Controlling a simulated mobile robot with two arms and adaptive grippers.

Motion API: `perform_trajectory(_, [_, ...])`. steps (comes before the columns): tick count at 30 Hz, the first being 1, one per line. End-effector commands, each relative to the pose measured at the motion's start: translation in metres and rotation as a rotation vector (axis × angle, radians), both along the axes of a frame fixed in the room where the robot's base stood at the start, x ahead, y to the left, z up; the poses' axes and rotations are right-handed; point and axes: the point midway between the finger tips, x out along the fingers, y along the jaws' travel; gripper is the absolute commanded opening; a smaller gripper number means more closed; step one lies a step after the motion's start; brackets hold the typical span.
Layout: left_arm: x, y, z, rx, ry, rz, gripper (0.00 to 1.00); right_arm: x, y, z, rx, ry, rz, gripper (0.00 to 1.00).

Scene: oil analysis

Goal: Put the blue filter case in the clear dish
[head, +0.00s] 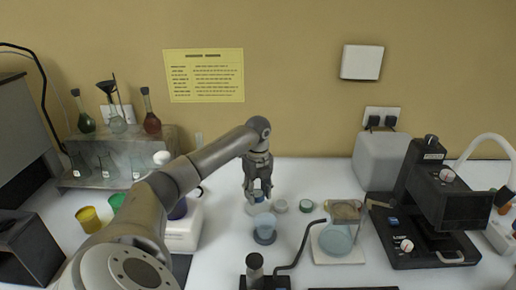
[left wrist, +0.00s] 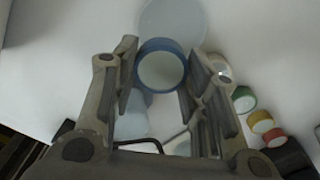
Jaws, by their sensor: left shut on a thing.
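The blue filter case (left wrist: 162,66) is a short round piece with a blue rim and pale centre. My left gripper (left wrist: 160,72) is shut on it, with a finger on each side. In the head view the left gripper (head: 258,190) points down over the table, and the blue case (head: 259,197) shows small between its fingertips. A pale, see-through round dish (left wrist: 172,18) lies just beyond the case in the left wrist view. In the head view a pale edge of the dish (head: 250,209) shows beneath the gripper. I cannot tell whether case and dish touch. My right gripper is not in view.
A bluish beaker (head: 264,226) stands just in front of the gripper. A white cap (head: 280,206) and a green cap (head: 306,206) lie to its right.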

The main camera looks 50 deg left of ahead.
Motion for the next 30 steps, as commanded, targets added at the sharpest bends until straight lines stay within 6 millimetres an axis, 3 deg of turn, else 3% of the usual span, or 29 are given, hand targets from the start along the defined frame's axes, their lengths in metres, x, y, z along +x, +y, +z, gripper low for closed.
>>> perform_trajectory(4, [0.008, 0.008, -0.014, -0.002, 0.0, 0.002, 0.25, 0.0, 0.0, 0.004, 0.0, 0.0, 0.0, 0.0])
perform_trajectory(13, [0.014, 0.015, -0.025, 0.0, 0.001, 0.0, 0.25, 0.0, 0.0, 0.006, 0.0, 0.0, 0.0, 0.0])
perform_trajectory(19, [0.014, 0.015, -0.053, -0.001, 0.002, 0.0, 0.25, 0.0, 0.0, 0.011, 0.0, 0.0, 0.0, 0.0])
perform_trajectory(30, [0.014, 0.015, -0.059, 0.0, 0.002, 0.0, 0.25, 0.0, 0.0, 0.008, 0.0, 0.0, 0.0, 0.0])
